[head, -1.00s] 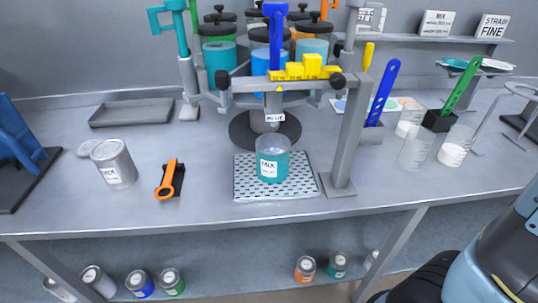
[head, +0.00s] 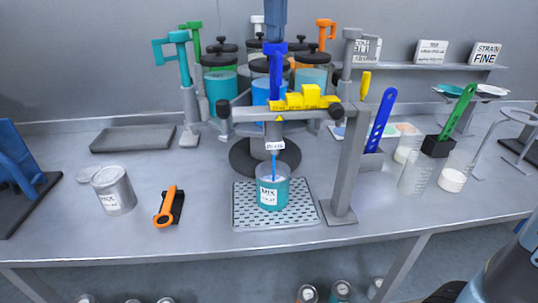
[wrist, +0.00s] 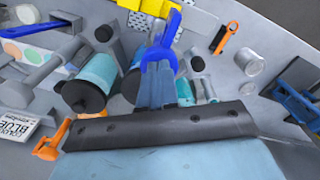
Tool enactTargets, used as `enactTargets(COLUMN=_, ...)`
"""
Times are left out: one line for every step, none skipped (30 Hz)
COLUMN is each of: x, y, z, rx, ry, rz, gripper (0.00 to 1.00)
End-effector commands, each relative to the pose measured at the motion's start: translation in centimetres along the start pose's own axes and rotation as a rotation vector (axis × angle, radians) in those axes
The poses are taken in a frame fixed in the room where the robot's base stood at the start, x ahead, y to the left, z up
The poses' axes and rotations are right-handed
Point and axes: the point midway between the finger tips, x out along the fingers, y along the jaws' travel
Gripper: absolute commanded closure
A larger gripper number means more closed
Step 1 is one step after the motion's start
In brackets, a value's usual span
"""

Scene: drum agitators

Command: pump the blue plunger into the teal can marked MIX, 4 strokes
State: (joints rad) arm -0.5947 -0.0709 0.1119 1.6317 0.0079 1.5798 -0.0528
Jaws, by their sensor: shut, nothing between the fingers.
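The teal can marked MIX (head: 272,190) stands upright on the perforated drip tray (head: 245,215), under the spout labelled BLUE. A thin blue stream (head: 274,165) falls from the spout into the can. The blue plunger (head: 273,62) stands above the blue drum (head: 260,90), low behind the yellow block on the crossbar. My gripper (head: 276,36) is shut and empty, pointing down at the plunger's top and seemingly touching it. In the wrist view the gripper's fingers (wrist: 157,90) overlap the blue plunger handle (wrist: 160,55); exact contact is hard to see.
A grey frame with a yellow block (head: 308,98) spans in front of the drums. Teal (head: 180,60), green, orange and grey plungers stand around the blue one.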

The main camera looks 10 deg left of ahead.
Motion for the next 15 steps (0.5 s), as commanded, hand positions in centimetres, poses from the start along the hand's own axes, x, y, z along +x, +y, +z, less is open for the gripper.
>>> enactTargets(x=0.2, y=0.0, z=0.0, rx=0.0, ry=-0.002, rz=0.0, gripper=1.0)
enactTargets(x=0.3, y=0.0, z=0.0, rx=0.0, ry=-0.002, rz=0.0, gripper=1.0)
enactTargets(x=0.5, y=0.0, z=0.0, rx=0.0, ry=-0.001, rz=0.0, gripper=1.0)
enactTargets(x=0.6, y=0.0, z=0.0, rx=0.0, ry=-0.001, rz=0.0, gripper=1.0)
enactTargets(x=0.7, y=0.0, z=0.0, rx=0.0, ry=-0.001, rz=0.0, gripper=1.0)
enactTargets(x=0.8, y=0.0, z=0.0, rx=0.0, ry=-0.002, rz=0.0, gripper=1.0)
enactTargets(x=0.9, y=0.0, z=0.0, rx=0.0, ry=-0.002, rz=0.0, gripper=1.0)
enactTargets(x=1.0, y=0.0, z=0.0, rx=0.0, ry=-0.002, rz=0.0, gripper=1.0)
enactTargets(x=1.1, y=0.0, z=0.0, rx=0.0, ry=-0.003, rz=0.0, gripper=1.0)
enactTargets(x=1.2, y=0.0, z=0.0, rx=0.0, ry=-0.003, rz=0.0, gripper=1.0)
enactTargets(x=1.3, y=0.0, z=0.0, rx=0.0, ry=-0.003, rz=0.0, gripper=1.0)
enactTargets(x=1.4, y=0.0, z=0.0, rx=-0.001, ry=-0.003, rz=0.0, gripper=1.0)
enactTargets(x=1.5, y=0.0, z=0.0, rx=-0.001, ry=-0.003, rz=0.0, gripper=1.0)
enactTargets(x=1.6, y=0.0, z=0.0, rx=-0.001, ry=-0.002, rz=0.0, gripper=1.0)
enactTargets(x=1.8, y=0.0, z=0.0, rx=-0.001, ry=-0.002, rz=0.0, gripper=1.0)
